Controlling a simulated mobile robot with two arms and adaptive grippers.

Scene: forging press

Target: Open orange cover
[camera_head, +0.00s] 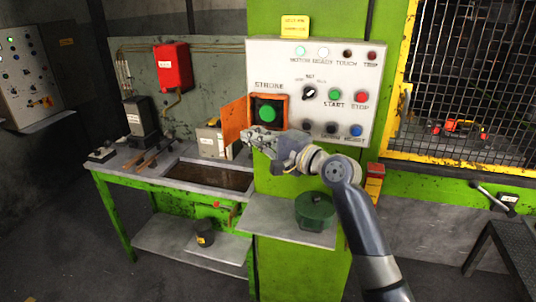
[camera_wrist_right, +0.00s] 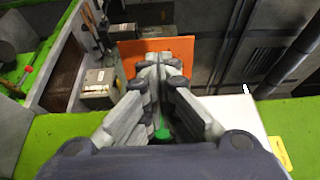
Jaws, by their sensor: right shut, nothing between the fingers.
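The green button (camera_head: 267,113) inside the frame is exposed. My right gripper (camera_head: 247,135) is shut and empty, just below and in front of the cover and frame. In the right wrist view the closed fingertips (camera_wrist_right: 159,60) overlap the orange cover (camera_wrist_right: 185,47); I cannot tell whether they touch it. A bit of the green button (camera_wrist_right: 162,132) shows between the fingers. My left gripper is not in view.
The panel carries several other buttons and a black knob (camera_head: 309,92). A green workbench (camera_head: 125,160) stands left; a yellow-framed mesh guard (camera_head: 400,85) is at right.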

